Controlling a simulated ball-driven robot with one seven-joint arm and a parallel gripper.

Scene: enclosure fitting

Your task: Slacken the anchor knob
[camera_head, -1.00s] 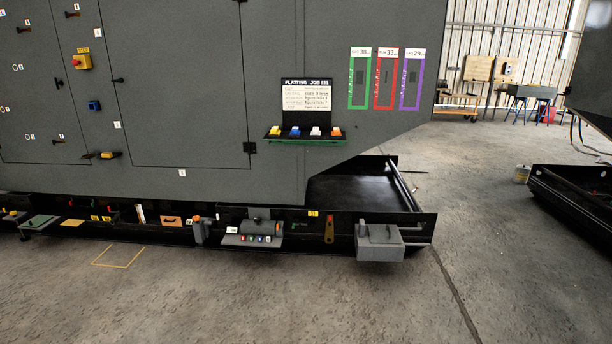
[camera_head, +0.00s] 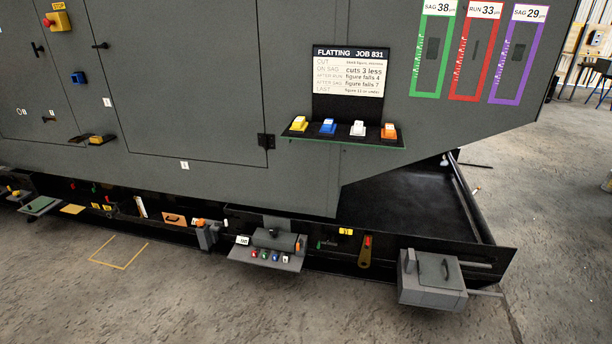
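My gripper is not in view. No part in view is labelled as the anchor knob, and I cannot tell which one it is. Black handles or knobs show on the grey cabinet (camera_head: 205,110): one (camera_head: 101,45) on the door and one (camera_head: 37,48) near the left edge. A grey box (camera_head: 432,282) with a black handle is at the rail's right end.
A shelf (camera_head: 342,138) with yellow, blue, white and orange blocks juts from the cabinet under a job board (camera_head: 347,72). Green, red and purple framed gauges are at upper right. Concrete floor (camera_head: 215,310) is clear in front; a yellow outline (camera_head: 118,251) marks it.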

